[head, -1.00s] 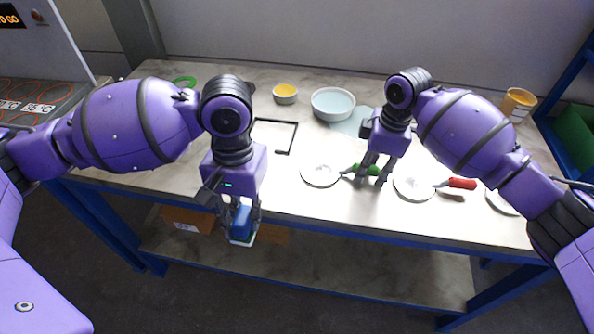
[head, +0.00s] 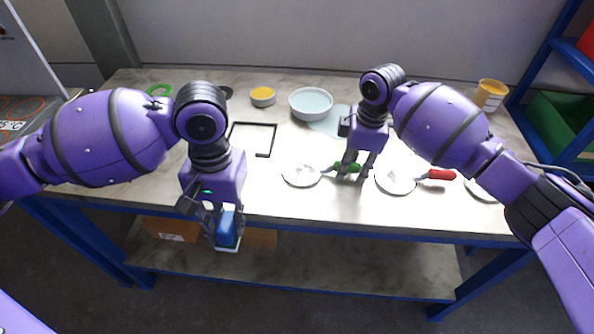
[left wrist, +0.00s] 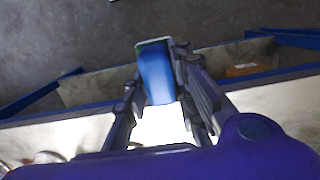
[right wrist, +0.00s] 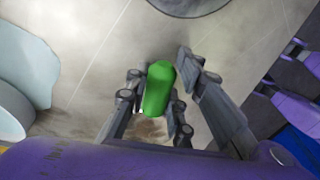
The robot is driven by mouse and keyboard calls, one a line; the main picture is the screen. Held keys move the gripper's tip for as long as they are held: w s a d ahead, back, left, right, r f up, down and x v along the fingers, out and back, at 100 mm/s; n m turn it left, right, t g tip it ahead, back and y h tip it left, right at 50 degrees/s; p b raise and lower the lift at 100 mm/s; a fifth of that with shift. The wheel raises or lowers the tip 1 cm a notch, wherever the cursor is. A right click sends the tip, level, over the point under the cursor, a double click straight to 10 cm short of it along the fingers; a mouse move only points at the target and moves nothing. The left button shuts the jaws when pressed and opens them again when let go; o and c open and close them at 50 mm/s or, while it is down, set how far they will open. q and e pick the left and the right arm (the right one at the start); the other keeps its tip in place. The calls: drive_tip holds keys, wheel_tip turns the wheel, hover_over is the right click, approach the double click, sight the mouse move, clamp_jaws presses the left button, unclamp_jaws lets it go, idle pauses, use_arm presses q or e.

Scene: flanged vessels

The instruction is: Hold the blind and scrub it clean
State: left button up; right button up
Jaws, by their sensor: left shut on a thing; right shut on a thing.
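A pale round blind (head: 302,174) lies flat near the front of the bench, with a green handle (right wrist: 158,90) at its right side. My right gripper (head: 350,172) is shut on that green handle, down at bench level. My left gripper (head: 224,236) is shut on a blue-topped scrubber (head: 225,222), which has a pale and green underside. It hangs just in front of the bench's front edge, left of the blind and apart from it. The scrubber also shows in the left wrist view (left wrist: 156,72). The fingers partly hide both held things.
A red-handled disc (head: 395,180) lies just right of my right gripper, with another disc (head: 482,187) beyond. Behind stand a pale bowl (head: 311,103) on a teal cloth (head: 330,124), a yellow-filled bowl (head: 262,97) and an orange tub (head: 489,95). A black frame (head: 262,126) lies mid-bench.

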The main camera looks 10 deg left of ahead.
idle(0.3)
use_arm(q)
drive_tip(key=w+d+r+t, duration=0.1)
drive_tip(key=w+d+r, duration=0.4)
drive_tip(key=w, duration=0.4)
drive_tip(key=w+d+r+t, duration=0.1)
drive_tip(key=w+d+r, duration=0.2)
drive_tip(key=w+d, duration=0.6)
drive_tip(key=shift+w+a+f, duration=0.1)
drive_tip(key=shift+a+f, duration=0.1)
drive_tip(key=shift+f, duration=0.6)
drive_tip(key=shift+w+a+f, duration=0.1)
drive_tip(key=shift+a+f, duration=0.1)
drive_tip(key=shift+f, duration=0.55)
drive_tip(key=shift+w+a+f, duration=0.1)
drive_tip(key=shift+a+f, duration=0.1)
drive_tip(key=shift+f, duration=0.6)
